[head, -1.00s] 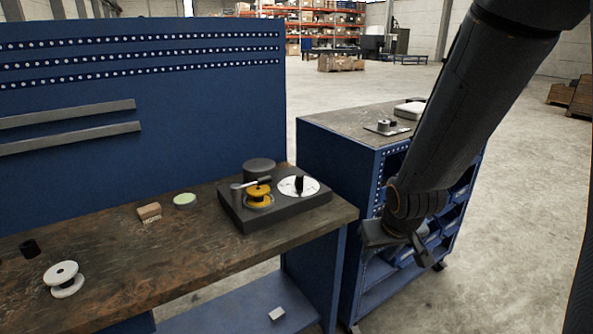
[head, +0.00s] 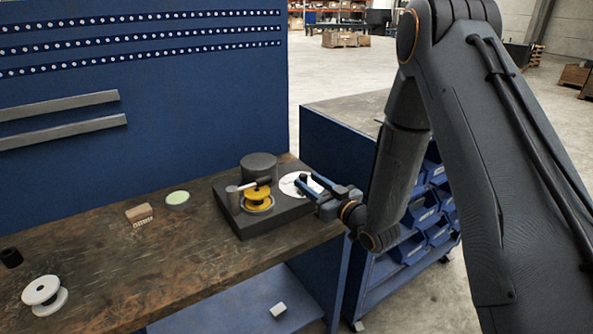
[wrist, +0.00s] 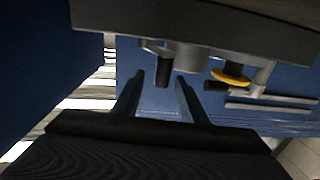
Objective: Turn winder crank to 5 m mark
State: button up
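The winder (head: 262,222) is a dark box on the bench with a yellow spool (head: 257,198), a lever with a dark grip above it, and a white dial disc (head: 290,181). My gripper (head: 308,183) is at the dial from the right, fingers level, hiding part of the disc. In the wrist view, which looks upside down, my gripper (wrist: 160,82) is open. An upright black crank knob (wrist: 163,72) shows between the fingertips, with a gap on each side. I cannot tell how deep it sits between them. The dial marks are too small to read.
A dark cylinder (head: 258,166) stands behind the spool on the winder. A small block (head: 139,213), a green-topped disc (head: 177,198) and a white spool (head: 45,295) lie left on the bench. A blue bin cabinet (head: 340,150) stands right. The bench front is mostly clear.

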jog(key=p+x, duration=0.2)
jog(key=x, duration=0.5)
jog(key=shift+a, duration=0.2)
grip_shut()
